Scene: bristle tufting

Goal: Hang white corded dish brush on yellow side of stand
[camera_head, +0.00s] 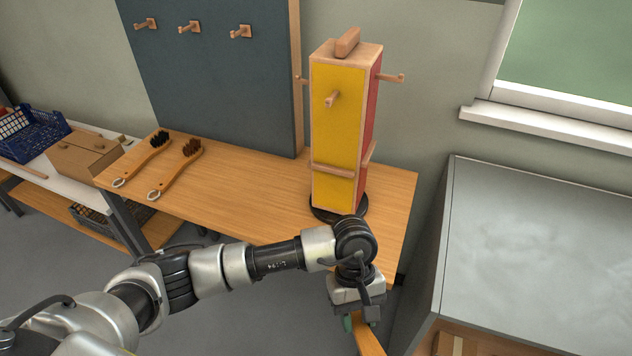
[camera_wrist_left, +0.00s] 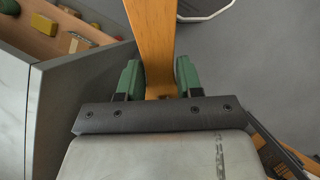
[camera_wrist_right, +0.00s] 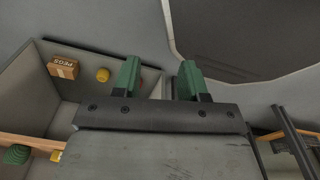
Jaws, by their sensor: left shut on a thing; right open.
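The stand (camera_head: 338,130) is upright on the wooden table, with a yellow face toward me and a red face at right. A wooden peg (camera_head: 331,99) sticks out of the yellow face and holds nothing. My left gripper (camera_head: 362,322) is in front of the table's front edge, below the stand in the picture. It is shut on a wooden handle (camera_wrist_left: 155,40), also partly visible in the head view (camera_head: 369,340). Its bristles and any cord are out of sight, so I cannot tell their colour. My right gripper (camera_wrist_right: 159,80) is open and empty in the right wrist view.
Two wooden brushes with dark (camera_head: 148,158) and brown (camera_head: 180,168) bristles lie at the table's left, each with a ring at its end. A dark board (camera_head: 215,75) with three pegs stands behind. A grey cabinet (camera_head: 540,240) is at right. The table's middle is clear.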

